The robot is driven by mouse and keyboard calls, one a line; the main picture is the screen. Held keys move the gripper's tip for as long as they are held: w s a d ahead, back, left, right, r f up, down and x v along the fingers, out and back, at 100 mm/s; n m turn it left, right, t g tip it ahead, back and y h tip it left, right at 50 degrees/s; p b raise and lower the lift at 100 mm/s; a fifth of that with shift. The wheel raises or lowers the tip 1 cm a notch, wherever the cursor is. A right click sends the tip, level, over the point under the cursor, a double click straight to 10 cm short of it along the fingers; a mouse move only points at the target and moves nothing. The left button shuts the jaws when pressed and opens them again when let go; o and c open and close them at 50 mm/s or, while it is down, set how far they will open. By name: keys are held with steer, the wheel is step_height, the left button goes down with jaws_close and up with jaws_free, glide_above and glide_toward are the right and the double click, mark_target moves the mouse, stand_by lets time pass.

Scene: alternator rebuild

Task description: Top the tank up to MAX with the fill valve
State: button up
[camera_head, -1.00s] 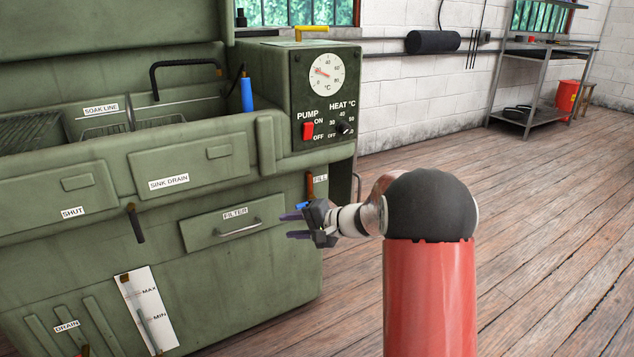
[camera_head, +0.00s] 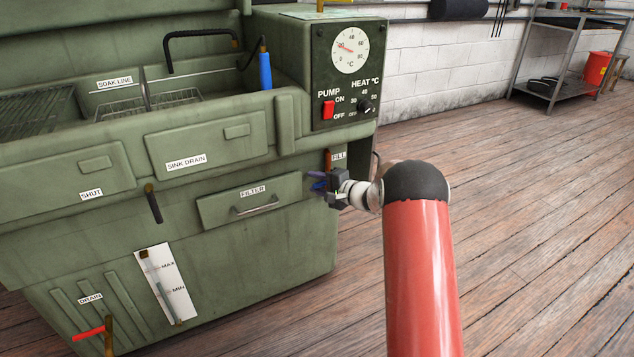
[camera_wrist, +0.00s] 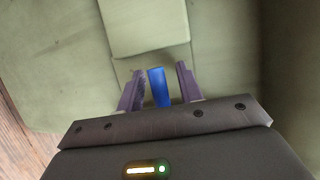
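The fill valve's brown stem (camera_head: 328,160) stands by the FILL label (camera_head: 338,156) at the right end of the green tank's front. A short blue grip, apparently its lever, shows in the wrist view (camera_wrist: 159,88). My gripper (camera_head: 319,185) is open around it, one purple finger on each side with a visible gap. In the head view the fingers partly hide the grip. The white level gauge (camera_head: 182,300) is on the lower front, with MAX above MIN. Its grey column appears to end near MIN, well below MAX; the exact level is too small to read.
A red drain lever (camera_head: 88,333) is at lower left. A filter drawer (camera_head: 225,207) lies just left of my gripper, and a control box (camera_head: 345,80) with a red pump switch is above. The wooden floor (camera_head: 530,220) to the right is clear.

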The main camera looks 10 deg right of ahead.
steer(key=shift+c, duration=0.2)
jaws_close()
